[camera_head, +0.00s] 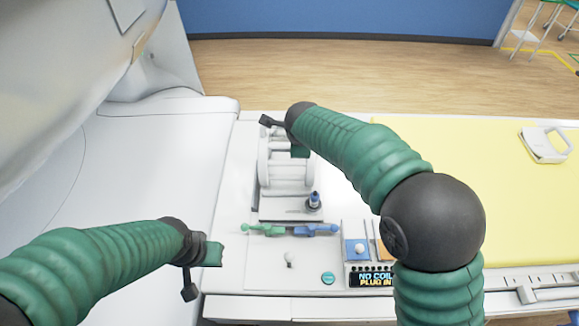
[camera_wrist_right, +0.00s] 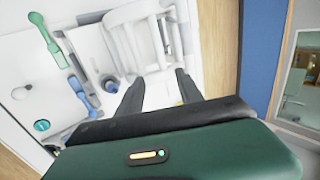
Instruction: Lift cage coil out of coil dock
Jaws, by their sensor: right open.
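The white cage coil (camera_head: 272,165), an open frame with rungs, sits upright on the white coil dock (camera_head: 275,213) in the head view. It also shows at the top of the right wrist view (camera_wrist_right: 125,35). My right gripper (camera_head: 285,137) is above the far part of the coil. In the right wrist view its two dark fingers (camera_wrist_right: 160,78) are apart and point at the coil, with nothing clearly gripped. Contact cannot be told. My left gripper (camera_head: 203,270) is over the left front of the deck, away from the coil; its fingers are not clear.
A blue-topped knob (camera_head: 314,200) stands right of the coil's near end. Green (camera_head: 263,230) and blue (camera_head: 316,230) levers lie in front. A panel's display (camera_head: 374,280) reads "NO COIL PLUG IN". A yellow pad (camera_head: 480,165) and white scanner wall (camera_head: 80,60) flank the deck.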

